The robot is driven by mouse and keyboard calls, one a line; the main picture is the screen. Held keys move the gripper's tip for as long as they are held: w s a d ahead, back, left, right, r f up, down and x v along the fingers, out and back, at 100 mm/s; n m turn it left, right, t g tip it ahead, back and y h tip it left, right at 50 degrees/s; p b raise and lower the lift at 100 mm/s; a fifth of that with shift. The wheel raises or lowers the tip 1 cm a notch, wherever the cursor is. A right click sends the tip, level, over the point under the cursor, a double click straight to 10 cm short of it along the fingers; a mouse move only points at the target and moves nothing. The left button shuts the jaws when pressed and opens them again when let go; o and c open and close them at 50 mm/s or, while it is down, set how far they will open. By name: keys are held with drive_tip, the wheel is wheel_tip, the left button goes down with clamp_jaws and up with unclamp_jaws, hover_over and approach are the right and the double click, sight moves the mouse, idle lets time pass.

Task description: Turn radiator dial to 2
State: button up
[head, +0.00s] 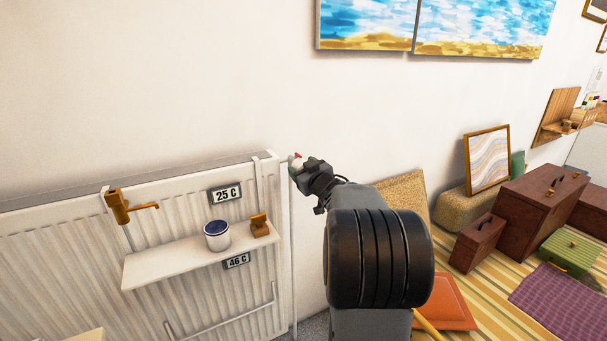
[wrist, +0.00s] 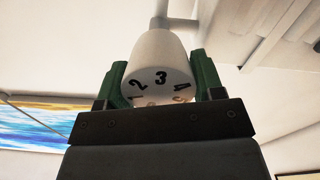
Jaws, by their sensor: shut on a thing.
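The radiator dial (wrist: 158,55) is a white knob with black numbers on its face, at the middle of the wrist view. The 3 is uppermost, with the 2 to its left and the 4 to its right; lower numbers are partly hidden by my gripper. In the head view the dial (head: 293,162) shows only as a small pale piece with a red spot, at the radiator's upper right corner. My gripper (wrist: 160,80) has a green finger on each side of the dial and is shut on it. In the head view my gripper (head: 306,166) partly covers the dial.
The white radiator (head: 70,250) carries a shelf (head: 160,262) with a paint can (head: 217,236) and a small wooden item (head: 259,226). Temperature labels read 25 C (head: 225,195) and 46 C (head: 237,261). Brown cases (head: 540,210) stand on the floor at right.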

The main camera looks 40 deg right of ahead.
drive_tip(key=o, duration=0.9)
drive_tip(key=shift+c, duration=0.2)
drive_tip(key=s+a, duration=0.2)
drive_tip(key=s, duration=1.1)
drive_tip(key=shift+s+p, duration=0.35)
drive_tip(key=shift+s, duration=0.05)
